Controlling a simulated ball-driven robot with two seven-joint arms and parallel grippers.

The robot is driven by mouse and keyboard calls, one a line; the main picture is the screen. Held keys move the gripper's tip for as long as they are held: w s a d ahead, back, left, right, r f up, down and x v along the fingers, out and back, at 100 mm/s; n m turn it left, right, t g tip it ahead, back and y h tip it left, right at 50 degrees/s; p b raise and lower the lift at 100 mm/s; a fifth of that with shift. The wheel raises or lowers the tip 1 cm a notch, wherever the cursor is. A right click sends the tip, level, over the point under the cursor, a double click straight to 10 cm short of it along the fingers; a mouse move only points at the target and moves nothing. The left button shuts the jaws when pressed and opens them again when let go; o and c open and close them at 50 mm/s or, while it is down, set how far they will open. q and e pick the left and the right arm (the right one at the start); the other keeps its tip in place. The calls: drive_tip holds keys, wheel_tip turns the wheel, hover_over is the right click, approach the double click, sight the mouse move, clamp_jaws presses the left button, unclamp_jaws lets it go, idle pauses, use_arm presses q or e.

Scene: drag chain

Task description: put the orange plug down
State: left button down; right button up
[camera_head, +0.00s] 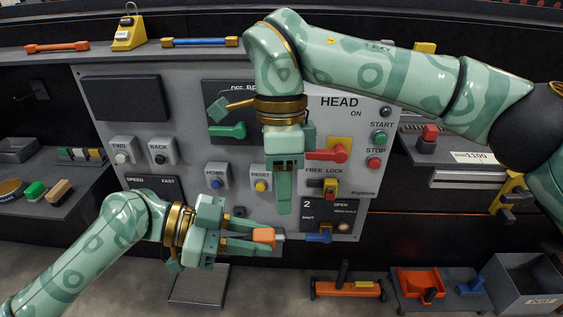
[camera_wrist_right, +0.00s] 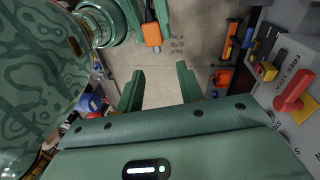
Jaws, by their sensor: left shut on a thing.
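The orange plug (camera_head: 264,236) is between the fingers of my left gripper (camera_head: 256,241), in front of the lower part of the grey panel. The same orange plug (camera_wrist_right: 152,36) shows at the top of the right wrist view, held by my left gripper (camera_wrist_right: 146,12) above the floor. My right gripper (camera_head: 284,205) hangs fingers-down in front of the panel, above and right of the plug. In the right wrist view its two fingers (camera_wrist_right: 161,86) are apart with nothing between them. Part of the plug is hidden by the left fingers.
The grey control panel (camera_head: 150,112) carries levers, buttons and a red-handled lever (camera_head: 328,154) close to my right gripper. A blue handle (camera_head: 319,238) sticks out at its lower edge. Dark shelves (camera_head: 55,205) flank it. An orange tool (camera_head: 347,288), red tray (camera_head: 421,281) and grey bin (camera_head: 526,282) stand low right.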

use_arm(q)
drive_tip(key=shift+d, duration=0.1)
use_arm(e)
wheel_tip(320, 180, down, 8)
drive_tip(key=s, duration=0.1)
drive_tip(key=shift+s+r, duration=0.25)
drive_tip(key=shift+d, duration=0.1)
clamp_jaws()
use_arm(q)
drive_tip(key=c, duration=1.1)
unclamp_jaws()
